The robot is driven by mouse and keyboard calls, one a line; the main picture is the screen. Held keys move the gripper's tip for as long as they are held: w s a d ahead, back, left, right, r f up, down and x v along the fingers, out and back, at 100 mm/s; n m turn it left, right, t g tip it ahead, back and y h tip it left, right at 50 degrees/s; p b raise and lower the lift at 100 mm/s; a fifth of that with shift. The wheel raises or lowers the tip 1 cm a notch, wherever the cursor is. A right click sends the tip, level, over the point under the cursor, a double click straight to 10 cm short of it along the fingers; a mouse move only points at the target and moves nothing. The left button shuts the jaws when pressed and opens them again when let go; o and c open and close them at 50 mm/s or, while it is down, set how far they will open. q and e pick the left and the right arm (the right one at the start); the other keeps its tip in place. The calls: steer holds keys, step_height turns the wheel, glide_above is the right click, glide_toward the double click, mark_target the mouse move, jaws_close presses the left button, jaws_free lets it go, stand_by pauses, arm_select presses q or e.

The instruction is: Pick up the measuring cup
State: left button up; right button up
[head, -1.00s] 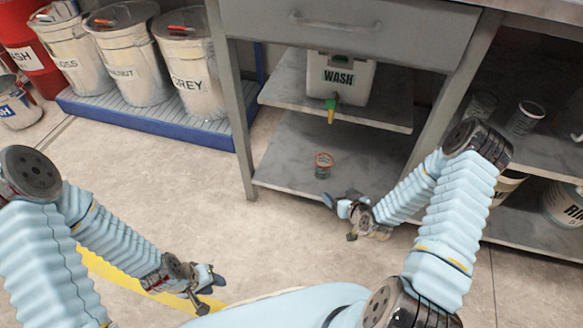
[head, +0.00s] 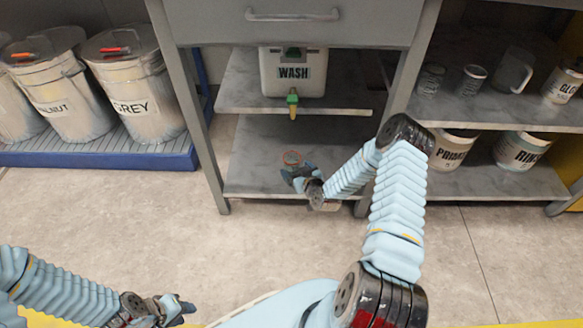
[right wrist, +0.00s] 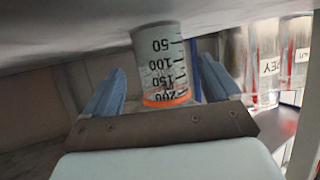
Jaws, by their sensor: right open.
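The measuring cup (head: 291,157) stands on the lower shelf below the WASH container. My right gripper (head: 294,174) is open in front of the cup. In the right wrist view its two blue fingers (right wrist: 160,92) lie to either side of the cup, with a gap visible on the left. My left gripper (head: 184,308) is low at the left, over the floor, away from the cup.
The WASH container (head: 290,80) with its green and yellow tap (head: 292,102) sits on the shelf above. A frame leg (head: 187,110) stands left of the bay. More cups and buckets fill the right shelves (head: 530,112). Paint pails (head: 133,90) stand on a blue pallet at left.

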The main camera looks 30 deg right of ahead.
mark_target(295, 169)
steer(key=x, duration=0.4)
steer(key=shift+w+f+b, duration=0.2)
steer(key=shift+b, duration=0.1)
arm_select(q)
steer(key=shift+f, duration=0.35)
arm_select(e)
steer(key=c, duration=1.2)
steer(key=shift+o, duration=0.2)
